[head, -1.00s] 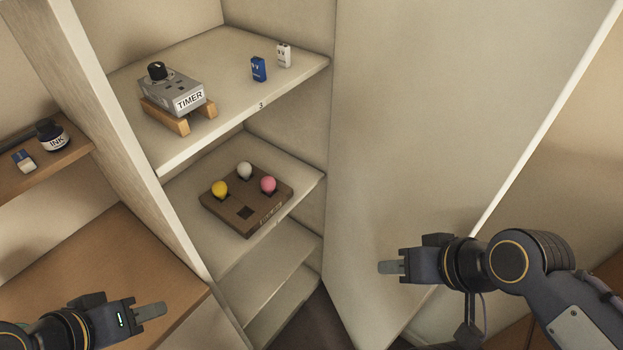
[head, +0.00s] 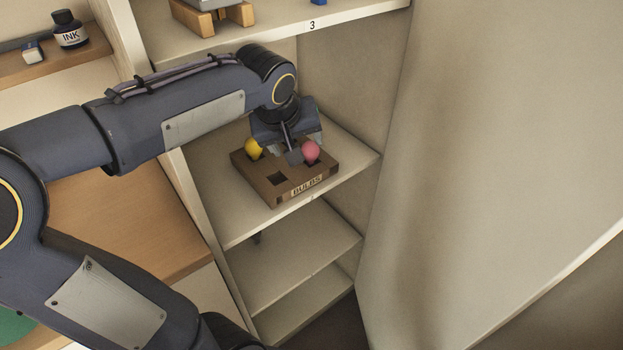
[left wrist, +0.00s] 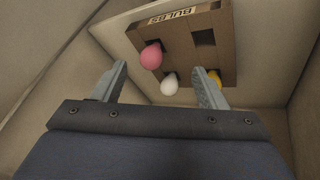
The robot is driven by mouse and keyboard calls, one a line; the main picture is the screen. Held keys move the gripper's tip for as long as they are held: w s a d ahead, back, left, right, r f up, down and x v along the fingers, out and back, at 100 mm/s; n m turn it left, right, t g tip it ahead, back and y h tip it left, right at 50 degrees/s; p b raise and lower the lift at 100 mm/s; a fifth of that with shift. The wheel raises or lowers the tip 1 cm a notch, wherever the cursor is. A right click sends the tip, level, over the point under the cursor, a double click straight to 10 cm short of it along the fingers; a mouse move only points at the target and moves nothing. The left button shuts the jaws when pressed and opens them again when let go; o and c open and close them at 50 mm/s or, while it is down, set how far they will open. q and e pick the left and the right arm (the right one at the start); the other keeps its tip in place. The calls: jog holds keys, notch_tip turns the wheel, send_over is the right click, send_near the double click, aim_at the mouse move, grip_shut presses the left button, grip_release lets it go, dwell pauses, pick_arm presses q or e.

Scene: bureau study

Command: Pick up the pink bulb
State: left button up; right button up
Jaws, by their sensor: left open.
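The pink bulb (head: 310,151) stands in a hole of the brown bulb tray (head: 283,192) on the cupboard shelf, at the tray's right side. In the left wrist view the pink bulb (left wrist: 151,57) is upper left of centre, beyond the left fingertip. My left gripper (head: 301,152) is over the tray from behind, close to the pink bulb. In the left wrist view its fingers (left wrist: 162,80) are apart with nothing gripped. A white bulb (left wrist: 169,86) shows between the fingers there; in the head view my gripper hides it. My right gripper is out of view.
A yellow bulb (head: 254,148) sits at the tray's left, beside my gripper. One tray hole is empty. The shelf marked 3 (head: 340,22) is above, holding a device on wooden blocks. The cabinet's side wall is left, and a large panel (head: 480,150) is right.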

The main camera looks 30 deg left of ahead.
pick_arm(q)
jog(key=n+y+b, duration=0.1)
jog(key=n+b, duration=0.1)
jog(key=b, duration=0.1)
send_near(310, 147)
jog(key=d+x, duration=0.1)
jog(key=x, duration=0.7)
jog(key=a+x, duration=0.1)
jog(key=x, duration=0.2)
jog(key=shift+r, duration=0.15)
jog(key=shift+s, duration=0.1)
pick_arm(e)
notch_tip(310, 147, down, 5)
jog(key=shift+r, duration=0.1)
pick_arm(q)
jog(key=c, duration=1.1)
jog(key=shift+r, duration=0.1)
